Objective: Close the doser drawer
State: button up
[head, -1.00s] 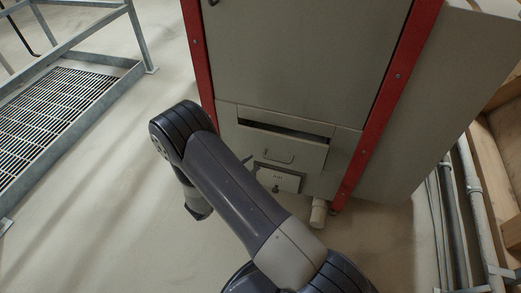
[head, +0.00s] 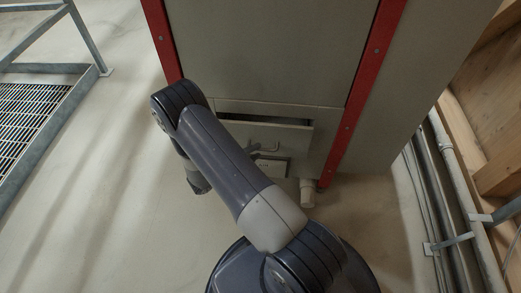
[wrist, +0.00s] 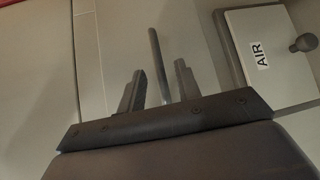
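The doser drawer (head: 290,135) is a grey front low on the feed mixer, standing a little open with a dark gap along its top. Its bar handle (head: 268,149) is on the front, partly hidden by my gripper. In the wrist view the handle (wrist: 158,65) shows as a bar between my two fingers. My gripper (wrist: 160,68) is open, with a gap visible on each side of the bar. I cannot tell whether a finger touches the drawer front. In the head view my arm hides most of the gripper.
A cover marked AIR (wrist: 275,55) with a round knob is beside the drawer in the wrist view. Red posts (head: 360,90) frame the mixer. A pipe stub (head: 307,190) is below. Pipes (head: 450,190) run at right; a metal grating (head: 25,125) is at left.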

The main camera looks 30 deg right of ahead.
aim_at(261, 149)
jog(key=shift+x, duration=1.65)
jog(key=shift+c, duration=0.4)
grip_shut()
